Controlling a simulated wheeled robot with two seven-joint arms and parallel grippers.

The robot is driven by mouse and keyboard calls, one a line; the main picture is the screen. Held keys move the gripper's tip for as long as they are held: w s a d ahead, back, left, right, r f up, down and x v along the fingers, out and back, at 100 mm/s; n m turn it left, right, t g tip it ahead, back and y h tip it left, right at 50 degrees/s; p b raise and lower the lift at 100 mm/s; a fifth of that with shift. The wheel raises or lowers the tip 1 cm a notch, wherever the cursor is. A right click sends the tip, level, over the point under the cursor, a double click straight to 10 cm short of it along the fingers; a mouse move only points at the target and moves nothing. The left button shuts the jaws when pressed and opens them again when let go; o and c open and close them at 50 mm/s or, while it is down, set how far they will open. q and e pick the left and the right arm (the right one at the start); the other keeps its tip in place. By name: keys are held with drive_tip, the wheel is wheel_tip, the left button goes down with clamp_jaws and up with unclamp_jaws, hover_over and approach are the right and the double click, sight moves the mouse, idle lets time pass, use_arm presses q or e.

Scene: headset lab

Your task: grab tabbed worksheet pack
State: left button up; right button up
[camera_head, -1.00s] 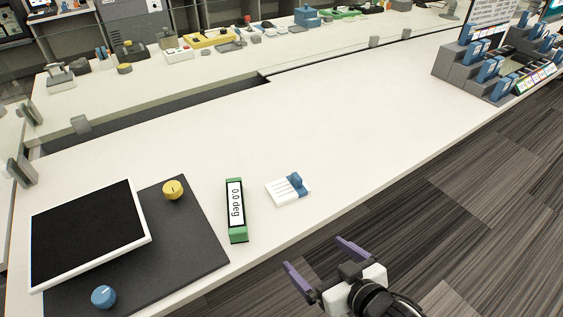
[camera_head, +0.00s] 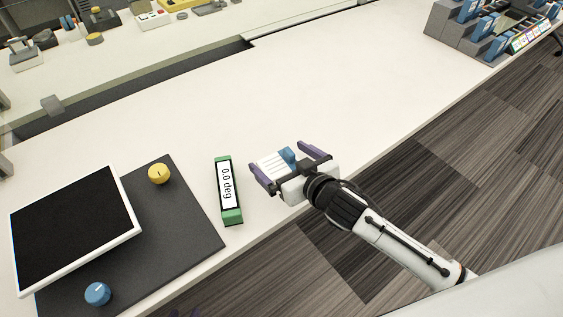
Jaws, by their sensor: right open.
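The worksheet pack (camera_head: 272,164), white with lined strips and a blue tab at its right side, lies flat on the white counter. My right gripper (camera_head: 283,160) is open, with its two purple fingers on either side of the pack. I cannot tell whether the fingers touch it. Part of the pack's near edge is hidden by the gripper.
A dark mat (camera_head: 190,235) holds a black-screened tablet (camera_head: 75,225), a yellow knob (camera_head: 158,174) and a blue knob (camera_head: 97,293). Grey stepped racks (camera_head: 447,25) stand far right. The counter (camera_head: 330,85) behind the pack is clear.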

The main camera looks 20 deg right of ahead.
drive_tip(key=shift+w+a+f, duration=0.1)
drive_tip(key=shift+w+f, duration=0.1)
drive_tip(key=shift+w, duration=0.15)
drive_tip(key=c, duration=1.2)
drive_tip(key=shift+r, duration=0.15)
